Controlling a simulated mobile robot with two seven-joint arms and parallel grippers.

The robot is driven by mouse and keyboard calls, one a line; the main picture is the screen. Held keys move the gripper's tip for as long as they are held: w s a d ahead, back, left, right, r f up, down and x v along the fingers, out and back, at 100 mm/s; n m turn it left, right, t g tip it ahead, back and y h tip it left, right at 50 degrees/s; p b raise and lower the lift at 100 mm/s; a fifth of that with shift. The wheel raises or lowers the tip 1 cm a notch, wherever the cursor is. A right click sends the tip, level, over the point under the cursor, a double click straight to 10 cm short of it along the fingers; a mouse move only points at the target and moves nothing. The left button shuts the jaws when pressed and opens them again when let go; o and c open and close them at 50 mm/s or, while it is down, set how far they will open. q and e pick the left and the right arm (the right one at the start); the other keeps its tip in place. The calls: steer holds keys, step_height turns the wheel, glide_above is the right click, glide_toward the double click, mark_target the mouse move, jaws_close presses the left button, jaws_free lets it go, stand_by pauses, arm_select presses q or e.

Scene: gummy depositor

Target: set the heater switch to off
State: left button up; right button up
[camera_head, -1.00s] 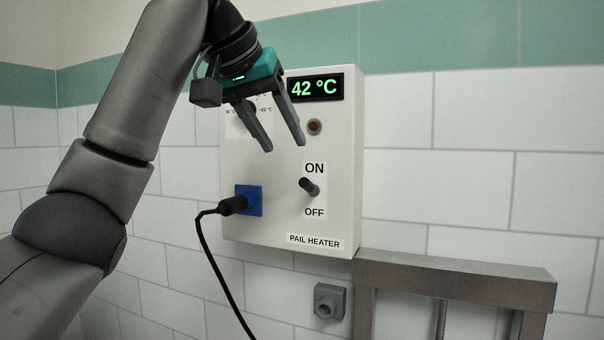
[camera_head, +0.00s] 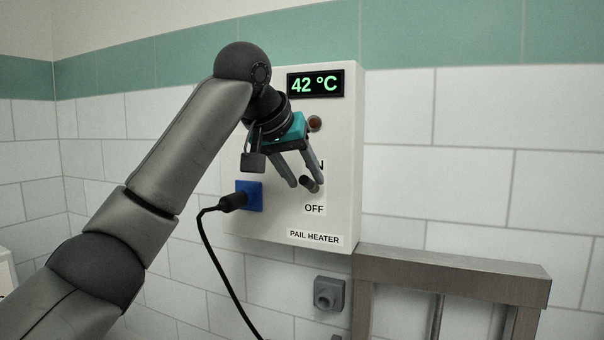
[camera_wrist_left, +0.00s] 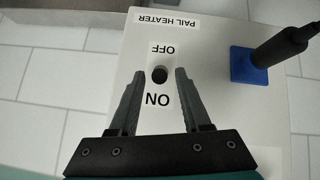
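The heater switch is a short dark lever (camera_head: 309,184) on the front of the white pail heater box (camera_head: 335,215), between the ON and OFF labels. In the left wrist view, which is upside down, the lever (camera_wrist_left: 159,75) is seen nearly end-on, so its tilt is hard to tell. My left gripper (camera_head: 304,186) is open, with its fingertips on either side of the lever. In the left wrist view my left gripper (camera_wrist_left: 160,76) shows a gap between each finger and the lever. The fingers partly hide the ON label in the head view. My right gripper is not in view.
A blue socket (camera_head: 250,194) with a black plug and hanging cable (camera_head: 224,270) is left of the switch. A green display (camera_head: 315,84) reads 42 °C, above a dark red lamp (camera_head: 315,123). A metal frame (camera_head: 455,272) stands below right.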

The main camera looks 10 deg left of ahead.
arm_select(q)
jaws_close()
stand_by(0.4)
steer(key=shift+s+f+t+b, duration=0.1)
steer(key=shift+f+t+b, duration=0.2)
steer(key=shift+b, duration=0.65)
steer(key=shift+s+a+f+m+t+h+b, duration=0.1)
steer(key=shift+f+t+h+b, duration=0.5)
steer(key=shift+t+b, duration=1.65)
steer(key=shift+s+d+f+m+t+h+b, duration=0.15)
steer(key=shift+f+t+b, duration=0.75)
steer(key=shift+b, duration=2.8)
steer(key=shift+a+f+m+t+h+b, duration=0.15)
steer(key=shift+f+t+h+b, duration=0.5)
steer(key=shift+t+b, duration=1.55)
steer(key=shift+f+g+b, duration=0.1)
steer(key=shift+g+b, duration=0.65)
steer(key=shift+o, duration=0.7)
jaws_free()
